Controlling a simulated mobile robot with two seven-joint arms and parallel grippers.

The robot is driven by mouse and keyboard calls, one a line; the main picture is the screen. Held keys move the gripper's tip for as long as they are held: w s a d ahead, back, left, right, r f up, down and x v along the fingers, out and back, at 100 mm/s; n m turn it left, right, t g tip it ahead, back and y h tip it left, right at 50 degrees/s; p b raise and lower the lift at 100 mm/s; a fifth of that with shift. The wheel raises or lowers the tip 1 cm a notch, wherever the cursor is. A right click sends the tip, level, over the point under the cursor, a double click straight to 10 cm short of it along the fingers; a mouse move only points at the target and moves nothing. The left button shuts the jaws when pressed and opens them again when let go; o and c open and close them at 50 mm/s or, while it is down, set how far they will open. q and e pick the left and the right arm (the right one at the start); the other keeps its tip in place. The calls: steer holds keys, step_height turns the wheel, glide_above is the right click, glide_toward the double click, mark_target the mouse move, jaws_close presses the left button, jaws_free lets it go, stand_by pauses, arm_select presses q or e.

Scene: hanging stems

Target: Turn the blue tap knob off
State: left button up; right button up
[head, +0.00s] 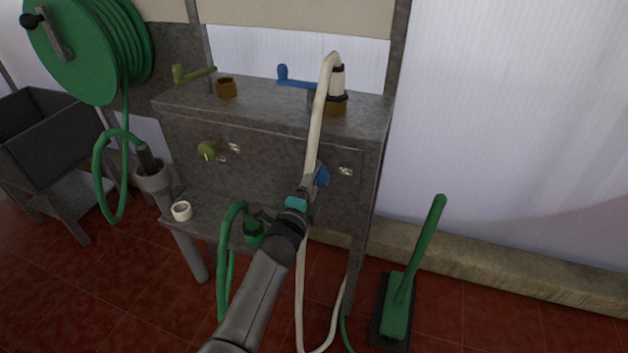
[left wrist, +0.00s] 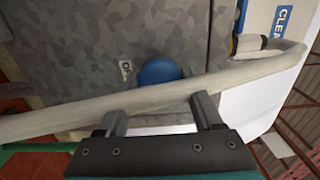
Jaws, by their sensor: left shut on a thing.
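The blue tap knob (head: 322,176) is on the front panel of the grey metal stand; it also shows as a blue dome in the left wrist view (left wrist: 158,71). My left gripper (head: 303,192) is at the knob, its fingers (left wrist: 160,108) apart and shut on it. A pale hose (left wrist: 150,95) crosses between the wrist camera and the knob, hiding the fingertips and the knob's lower part, so the contact itself is hidden. My right gripper is not in view.
The pale hose hangs from a fitting (head: 335,100) beside a blue lever (head: 295,79). An olive knob (head: 207,150) is to the left. A green hose reel (head: 75,50), white ring (head: 181,211) and green brush (head: 398,300) stand around.

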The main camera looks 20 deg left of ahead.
arm_select(q)
steer(key=o, duration=1.3)
steer(key=shift+o, duration=0.2)
steer(key=shift+s, duration=0.15)
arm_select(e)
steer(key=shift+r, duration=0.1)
arm_select(q)
steer(key=s+p, duration=0.4)
steer(key=s, duration=1.1)
steer(key=shift+a, duration=0.3)
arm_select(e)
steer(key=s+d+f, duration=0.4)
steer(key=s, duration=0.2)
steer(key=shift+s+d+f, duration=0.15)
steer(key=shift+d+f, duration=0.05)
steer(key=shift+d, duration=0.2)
